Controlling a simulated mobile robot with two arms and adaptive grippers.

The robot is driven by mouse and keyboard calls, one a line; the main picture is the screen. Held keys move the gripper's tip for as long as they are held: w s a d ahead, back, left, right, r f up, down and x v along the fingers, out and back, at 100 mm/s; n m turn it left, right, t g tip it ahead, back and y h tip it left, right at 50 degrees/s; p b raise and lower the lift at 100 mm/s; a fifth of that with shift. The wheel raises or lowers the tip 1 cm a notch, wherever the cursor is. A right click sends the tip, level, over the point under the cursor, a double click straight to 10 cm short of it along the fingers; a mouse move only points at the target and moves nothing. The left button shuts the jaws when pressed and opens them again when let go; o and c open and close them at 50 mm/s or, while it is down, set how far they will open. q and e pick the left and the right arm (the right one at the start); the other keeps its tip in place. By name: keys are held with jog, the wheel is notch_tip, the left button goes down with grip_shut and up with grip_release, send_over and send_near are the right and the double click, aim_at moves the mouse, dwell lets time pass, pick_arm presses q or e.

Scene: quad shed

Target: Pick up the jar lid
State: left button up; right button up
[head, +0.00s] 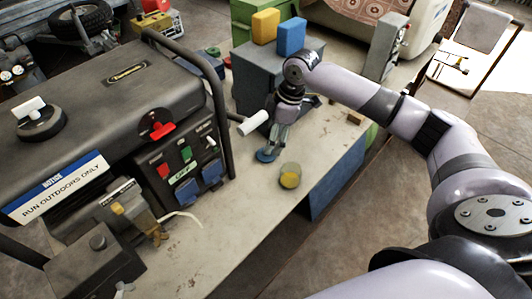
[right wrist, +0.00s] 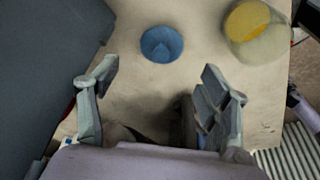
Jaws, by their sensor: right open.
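The jar lid, a round blue disc (head: 266,155), lies flat on the pale bench top (head: 225,235); it also shows in the right wrist view (right wrist: 161,44). My right gripper (head: 275,143) is open and empty above the bench, close to the lid. In the right wrist view my right gripper (right wrist: 160,72) has its two fingers spread wide, and the lid lies just beyond the gap between the fingertips. A small clear jar with something yellow in it (head: 290,175) stands beside the lid, at its right. My left gripper is not in view.
A big dark generator (head: 120,110) fills the left of the head view. A grey box (head: 265,75) with a yellow block (head: 265,26) and a blue block (head: 291,37) on top stands behind the gripper. The bench front is mostly clear.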

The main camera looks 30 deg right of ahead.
jog(key=shift+a+f, duration=0.1)
jog(key=shift+f, duration=0.35)
jog(key=x, duration=0.5)
jog(key=shift+f, duration=0.2)
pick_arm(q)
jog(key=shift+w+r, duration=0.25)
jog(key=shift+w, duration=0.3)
pick_arm(e)
jog(key=c, duration=0.8)
